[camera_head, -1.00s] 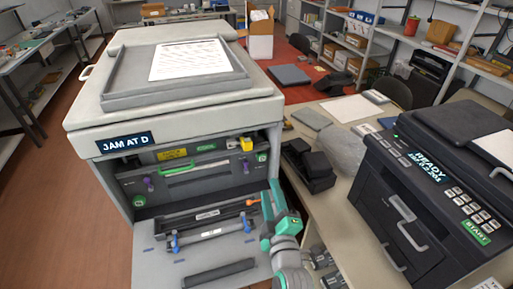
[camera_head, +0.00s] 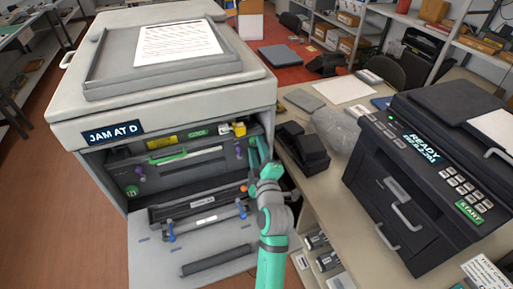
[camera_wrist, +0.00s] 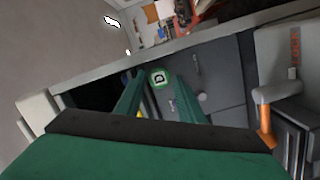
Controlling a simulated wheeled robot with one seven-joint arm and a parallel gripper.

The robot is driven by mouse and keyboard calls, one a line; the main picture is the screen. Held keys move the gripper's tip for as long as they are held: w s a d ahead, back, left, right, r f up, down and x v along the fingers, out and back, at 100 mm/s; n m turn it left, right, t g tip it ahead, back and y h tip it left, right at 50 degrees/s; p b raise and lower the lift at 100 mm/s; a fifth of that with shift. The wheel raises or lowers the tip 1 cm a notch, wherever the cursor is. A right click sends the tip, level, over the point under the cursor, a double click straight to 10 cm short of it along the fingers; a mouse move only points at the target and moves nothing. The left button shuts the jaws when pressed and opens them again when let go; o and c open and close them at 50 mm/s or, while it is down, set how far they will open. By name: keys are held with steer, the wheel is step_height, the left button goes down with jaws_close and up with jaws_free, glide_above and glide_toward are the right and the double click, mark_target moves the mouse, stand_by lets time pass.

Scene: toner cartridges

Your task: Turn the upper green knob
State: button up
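The upper green knob, marked with a letter that looks like D, shows in the wrist view (camera_wrist: 160,77) on the dark panel inside the open printer (camera_head: 180,100). My gripper (camera_head: 256,146) is at the right end of that panel and hides this knob in the head view. In the wrist view its two green fingers (camera_wrist: 158,86) are spread, with the knob seen in the gap beyond their tips. I cannot tell whether they touch it. A second, lower green knob (camera_head: 131,190) is at the panel's left. The printer's sign (camera_head: 113,133) reads "JAM AT D".
An orange-ended lever shows beside my gripper in the wrist view (camera_wrist: 265,115). The open front door (camera_head: 160,255) lies below. A black printer (camera_head: 430,180) stands on the table at right.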

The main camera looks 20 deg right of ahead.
steer(key=shift+w, duration=0.25)
steer(key=c, duration=0.8)
steer(key=shift+r+m+g, duration=0.1)
steer(key=shift+m+g, duration=0.2)
steer(key=shift+m, duration=1.3)
steer(key=shift+d, duration=0.1)
steer(key=o, duration=0.8)
steer(key=s+a, duration=0.1)
steer(key=s, duration=0.9)
steer(key=shift+s+a+r, duration=0.2)
steer(key=shift+s+r, duration=0.05)
steer(key=shift+s, duration=0.15)
